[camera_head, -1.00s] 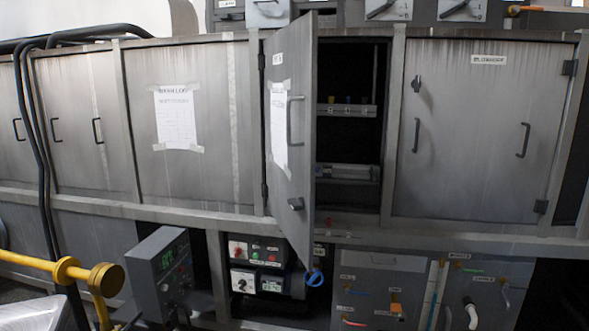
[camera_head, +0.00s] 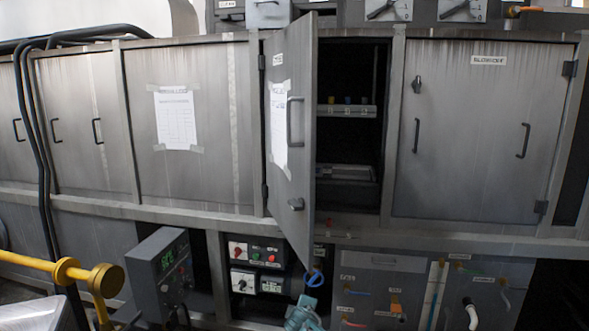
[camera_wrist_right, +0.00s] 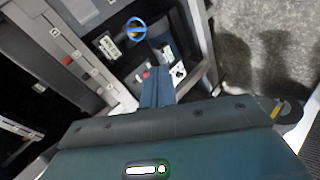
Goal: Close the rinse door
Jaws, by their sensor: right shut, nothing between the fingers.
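The rinse door (camera_head: 299,215) is the grey metal door in the middle of the head view. My left gripper is not in view.
A blue ring (camera_head: 315,278) is just above my right gripper; it also shows in the right wrist view (camera_wrist_right: 136,29). A grey control box (camera_head: 160,275) and yellow pipe (camera_head: 40,264) stand at the lower left. A closed door (camera_head: 470,130) is right of the opening.

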